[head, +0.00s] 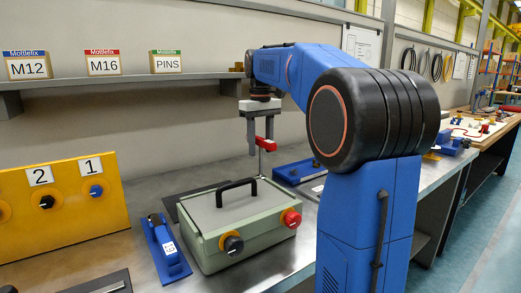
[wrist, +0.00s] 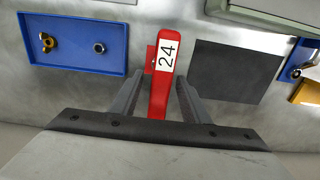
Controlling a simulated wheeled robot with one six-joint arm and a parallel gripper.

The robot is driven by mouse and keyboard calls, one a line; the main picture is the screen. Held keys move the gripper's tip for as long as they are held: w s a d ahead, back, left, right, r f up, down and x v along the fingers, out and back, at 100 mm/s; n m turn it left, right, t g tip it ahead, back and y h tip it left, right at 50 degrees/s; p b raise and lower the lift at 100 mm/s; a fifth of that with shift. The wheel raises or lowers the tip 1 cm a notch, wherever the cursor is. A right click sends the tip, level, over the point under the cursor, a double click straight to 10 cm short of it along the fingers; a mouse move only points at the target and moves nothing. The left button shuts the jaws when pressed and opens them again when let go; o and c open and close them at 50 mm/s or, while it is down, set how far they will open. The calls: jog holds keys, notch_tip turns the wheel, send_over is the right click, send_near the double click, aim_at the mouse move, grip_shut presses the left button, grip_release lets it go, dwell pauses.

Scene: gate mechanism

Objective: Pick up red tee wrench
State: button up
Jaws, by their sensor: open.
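The red tee wrench (head: 266,144) has a red crossbar, with a thin grey stem showing below it in the head view. In the wrist view its red bar (wrist: 160,95) carries a white label reading 24. My gripper (head: 260,140) is open around the red bar in the head view. In the wrist view one dark finger of my gripper (wrist: 162,80) is on each side of the bar, with narrow gaps. The foot of the stem is hidden behind the green box in the head view.
A green box (head: 200,240) with a black handle stands in front of the wrench. A blue tray (wrist: 75,45) with two small metal parts lies left in the wrist view; a dark mat (wrist: 235,72) lies right. A yellow panel (head: 65,205) stands at left.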

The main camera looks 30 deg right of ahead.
aim_at(260, 161)
jog(key=shift+f, duration=1.2)
grip_shut()
